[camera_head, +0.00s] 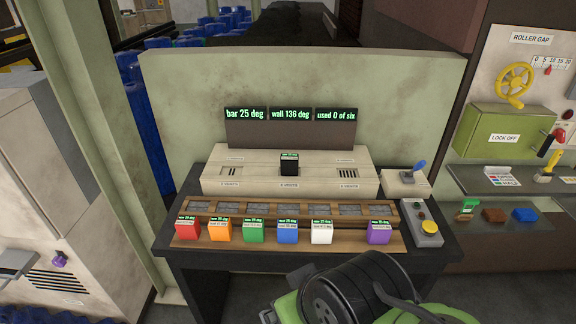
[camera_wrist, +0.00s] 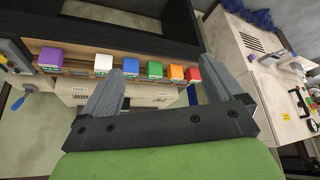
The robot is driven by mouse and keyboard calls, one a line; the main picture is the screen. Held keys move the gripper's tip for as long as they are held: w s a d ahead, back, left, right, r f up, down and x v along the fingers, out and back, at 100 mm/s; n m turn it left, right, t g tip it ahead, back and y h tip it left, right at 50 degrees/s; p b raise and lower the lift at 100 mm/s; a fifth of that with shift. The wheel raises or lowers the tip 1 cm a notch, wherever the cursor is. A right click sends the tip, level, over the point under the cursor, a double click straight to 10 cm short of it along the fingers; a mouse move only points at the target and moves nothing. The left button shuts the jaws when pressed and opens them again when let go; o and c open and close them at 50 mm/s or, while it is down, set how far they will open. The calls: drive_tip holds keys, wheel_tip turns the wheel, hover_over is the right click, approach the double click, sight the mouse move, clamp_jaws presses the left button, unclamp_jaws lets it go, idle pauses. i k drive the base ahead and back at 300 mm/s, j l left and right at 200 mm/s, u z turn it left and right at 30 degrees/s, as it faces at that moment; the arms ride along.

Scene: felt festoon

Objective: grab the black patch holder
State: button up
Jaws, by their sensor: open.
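The black patch holder (camera_head: 289,165) stands upright in the middle slot of the pale console (camera_head: 235,180), with a small green-lit label at its top. The wrist view looks inverted, with the row of coloured blocks beyond the fingers. In the head view, my green and black arm is at the bottom, in front of the table, and the fingers are hidden. The gripper is apart from the holder.
Red (camera_head: 187,229), orange (camera_head: 219,230), green (camera_head: 253,230), blue (camera_head: 288,231), white (camera_head: 321,232) and purple (camera_head: 379,233) blocks line the wooden rack's front. A joystick box (camera_head: 407,183) and yellow-button box (camera_head: 424,226) stand right. Display screens (camera_head: 290,114) rise behind.

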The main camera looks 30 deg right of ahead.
sight(289, 163)
drive_tip(key=i+l+u, duration=0.1)
drive_tip(key=l+u, duration=0.25)
drive_tip(key=l, duration=0.2)
drive_tip(key=l+u, duration=0.35)
drive_tip(key=l, duration=0.2)
drive_tip(key=i, duration=0.5)
